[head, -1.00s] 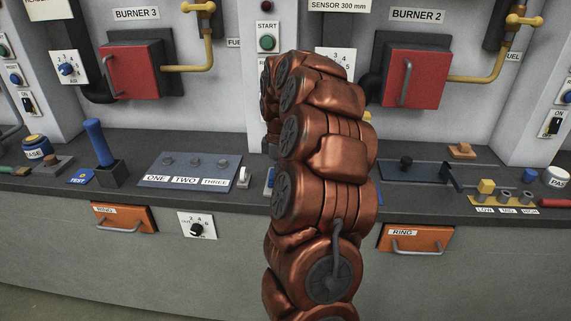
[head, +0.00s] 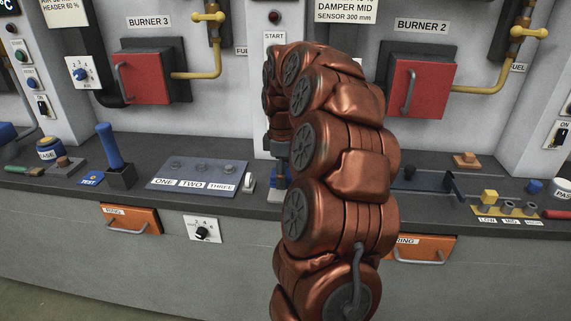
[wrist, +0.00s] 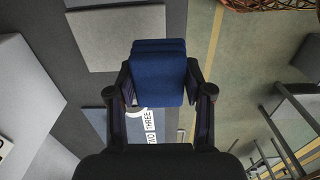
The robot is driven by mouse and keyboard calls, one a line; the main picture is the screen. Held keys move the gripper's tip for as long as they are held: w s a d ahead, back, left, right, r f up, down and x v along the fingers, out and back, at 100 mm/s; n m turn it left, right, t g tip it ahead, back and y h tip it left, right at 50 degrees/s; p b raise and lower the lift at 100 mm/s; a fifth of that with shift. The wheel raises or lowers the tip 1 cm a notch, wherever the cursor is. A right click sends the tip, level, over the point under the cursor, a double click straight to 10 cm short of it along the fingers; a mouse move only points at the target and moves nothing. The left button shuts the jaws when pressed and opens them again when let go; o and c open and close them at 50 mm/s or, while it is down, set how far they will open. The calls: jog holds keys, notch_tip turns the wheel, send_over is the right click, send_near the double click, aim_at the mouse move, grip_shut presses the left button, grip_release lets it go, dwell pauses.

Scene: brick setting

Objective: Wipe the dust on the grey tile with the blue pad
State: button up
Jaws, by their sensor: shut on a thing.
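My gripper (wrist: 158,92) is shut on the blue pad (wrist: 158,72), its two fingers at the pad's sides in the wrist view. A flat grey square, which looks like the grey tile (wrist: 112,40), lies on the dark counter, up and left of the pad in that view. The pad's edge is close to the tile in the picture; I cannot tell the height between them. I cannot make out dust on it. In the head view my gripper (head: 279,163) points down over the counter, and my arm hides much of that spot.
The counter (head: 75,188) holds a ONE-TWO-THREE plate (head: 196,173) and a blue-handled lever (head: 110,147) to the left. A small white switch (head: 249,181) stands close to my gripper. A pillar rises behind.

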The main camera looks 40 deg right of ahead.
jog(key=shift+r+p, duration=0.45)
jog(key=shift+r, duration=0.9)
jog(key=shift+w+a, duration=0.1)
